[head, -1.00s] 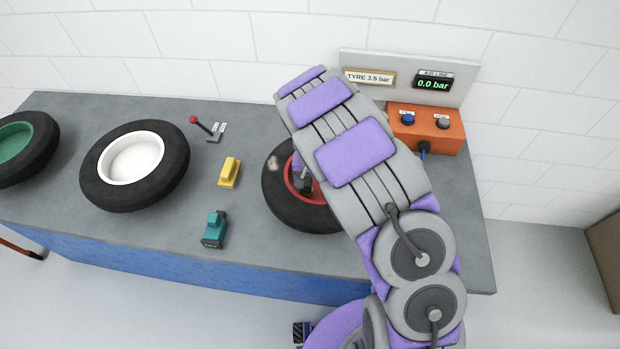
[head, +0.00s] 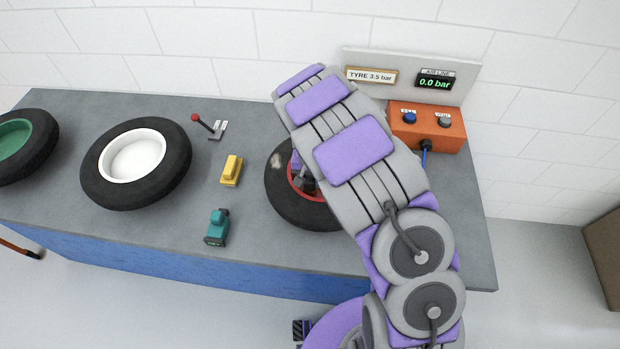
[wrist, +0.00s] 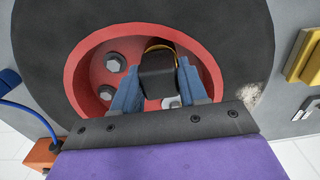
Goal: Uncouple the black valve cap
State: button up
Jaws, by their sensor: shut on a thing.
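The black valve cap (wrist: 158,72) is in the wrist view, between the two blue fingers of my gripper (wrist: 158,84). The fingers are shut on it from both sides. A thin yellow-gold edge shows at the cap's far end. The cap is over the red wheel rim (wrist: 92,82) of the black tyre (wrist: 225,28). In the head view this tyre (head: 282,198) lies flat on the bench, and my arm covers its right part. The cap cannot be made out clearly there. Whether the cap still touches the valve stem is hidden.
A yellow block (head: 231,171), a teal tool (head: 217,227) and a red-knobbed lever (head: 207,125) stand left of the tyre. A white-rimmed wheel (head: 100,188) lies farther left. An orange control box (head: 436,136) with a blue hose (head: 426,147) is at the right.

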aim_at(309, 178)
jog(key=shift+a, duration=0.1)
grip_shut()
jog(key=shift+r, duration=0.6)
dwell(0.3)
jog(key=shift+o, duration=2.1)
grip_release()
grip_shut()
jog(key=shift+r+p, duration=0.95)
jog(key=shift+r, duration=1.15)
